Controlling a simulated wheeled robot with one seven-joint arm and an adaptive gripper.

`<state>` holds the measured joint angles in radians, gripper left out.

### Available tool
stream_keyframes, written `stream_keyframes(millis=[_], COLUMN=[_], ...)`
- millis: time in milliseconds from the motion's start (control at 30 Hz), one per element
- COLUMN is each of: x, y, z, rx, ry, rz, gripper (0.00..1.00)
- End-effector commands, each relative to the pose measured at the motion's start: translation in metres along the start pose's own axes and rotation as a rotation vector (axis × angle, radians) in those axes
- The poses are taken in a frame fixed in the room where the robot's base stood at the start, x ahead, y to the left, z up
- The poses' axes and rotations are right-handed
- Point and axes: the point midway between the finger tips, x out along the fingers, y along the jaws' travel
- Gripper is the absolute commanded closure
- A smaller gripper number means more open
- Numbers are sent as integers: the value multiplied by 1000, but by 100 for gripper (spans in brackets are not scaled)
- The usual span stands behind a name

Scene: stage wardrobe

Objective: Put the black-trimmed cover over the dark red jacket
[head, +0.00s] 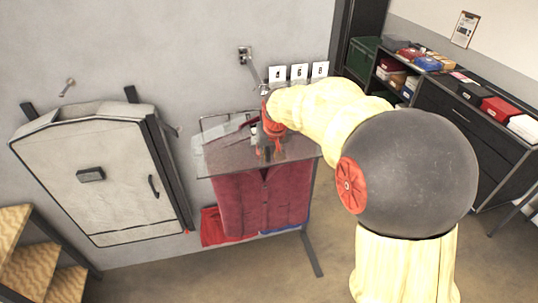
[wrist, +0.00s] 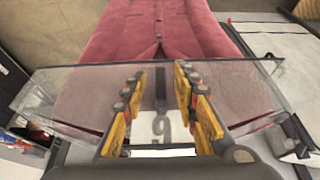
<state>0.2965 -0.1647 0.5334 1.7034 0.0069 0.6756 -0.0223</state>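The dark red jacket (head: 262,203) hangs below a clear, see-through cover (head: 225,158). The jacket (wrist: 155,30) fills the top middle of the wrist view. The clear cover (wrist: 75,95) lies across its shoulders there, its sides spreading out past them. Its edges look dark grey; I cannot tell whether this is trim. My gripper (head: 270,150) is at the top of the cover, pointing down. In the wrist view its fingers (wrist: 158,82) stand apart, with a dark upright stem and a card numbered 9 (wrist: 160,127) between them. The fingers do not visibly grip anything.
A pale grey case-like piece with black edges (head: 95,185) is against the wall at left. Wooden steps (head: 35,260) stand at lower left. Number cards (head: 298,71) are on the wall. A dark cabinet (head: 465,125) with boxes is at right. Open floor lies in front.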

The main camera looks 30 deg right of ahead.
Motion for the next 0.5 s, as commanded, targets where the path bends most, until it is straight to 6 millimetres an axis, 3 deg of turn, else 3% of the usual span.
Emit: stream_keyframes(millis=[333, 500], x=[-3, -25], y=[0, 0], z=[0, -1], rx=[0, 0], ry=[1, 4], rz=[0, 0], gripper=[69, 69])
